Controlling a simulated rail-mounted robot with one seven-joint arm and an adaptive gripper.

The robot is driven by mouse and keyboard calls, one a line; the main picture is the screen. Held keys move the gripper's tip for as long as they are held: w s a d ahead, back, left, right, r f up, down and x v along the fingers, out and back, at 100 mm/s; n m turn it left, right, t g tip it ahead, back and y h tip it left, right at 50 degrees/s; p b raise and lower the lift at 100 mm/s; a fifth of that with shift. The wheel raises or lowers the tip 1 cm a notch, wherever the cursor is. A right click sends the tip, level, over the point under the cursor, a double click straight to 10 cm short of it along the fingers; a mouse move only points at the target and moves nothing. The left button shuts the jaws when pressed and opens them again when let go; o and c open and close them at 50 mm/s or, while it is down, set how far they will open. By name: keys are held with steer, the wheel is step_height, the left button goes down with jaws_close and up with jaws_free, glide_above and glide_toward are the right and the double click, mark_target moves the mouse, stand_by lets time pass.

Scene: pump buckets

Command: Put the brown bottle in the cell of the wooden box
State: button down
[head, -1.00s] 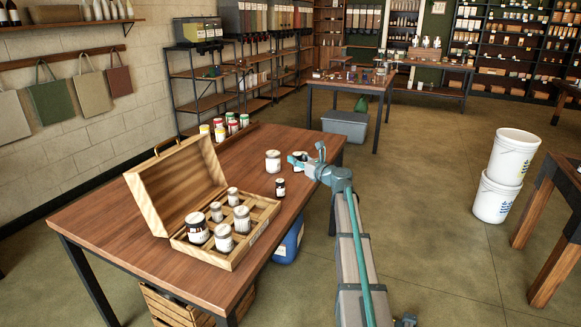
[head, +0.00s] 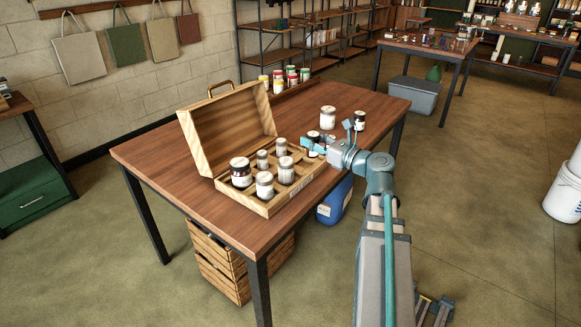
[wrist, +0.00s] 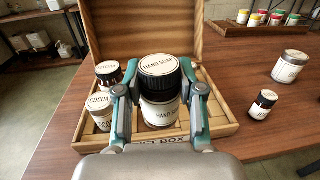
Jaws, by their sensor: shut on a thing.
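The brown bottle (wrist: 160,75), with a dark lid reading "HAND SOAP" and a white label, is shut between the two fingers of my gripper (wrist: 160,103) in the wrist view. In the head view my gripper (head: 313,147) is at the right end of the wooden box (head: 296,199), where the bottle (head: 313,136) partly shows. The box lid is open. Several jars stand in its cells, and bare cells show at its right side in the wrist view. The height of the bottle's base over the box is unclear.
A white jar (head: 328,118) and a small dark bottle (head: 359,121) stand on the table (head: 180,170) beyond my gripper. A dark-lidded bottle (wrist: 264,104) stands right of the box in the wrist view. Jars with coloured lids (head: 284,79) line the table's back.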

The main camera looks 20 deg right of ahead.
steer(key=shift+w+a+f, duration=0.1)
steer(key=shift+a+f, duration=0.05)
steer(key=shift+a, duration=0.15)
steer(key=w+d+f, duration=0.1)
steer(key=w+f, duration=0.2)
steer(key=w, duration=0.1)
steer(key=w+d+f+b, duration=0.1)
steer(key=w+f, duration=0.2)
steer(key=w, duration=0.1)
steer(key=w+d+f, duration=0.2)
steer(key=w+f, duration=0.1)
steer(key=w, duration=0.1)
steer(key=shift+w+f, duration=0.2)
steer(key=shift+w+f+b, duration=0.2)
steer(key=shift+f+b, duration=0.25)
steer(key=shift+f, duration=1.3)
steer(key=shift+f, duration=0.15)
steer(key=c, duration=0.7)
jaws_free()
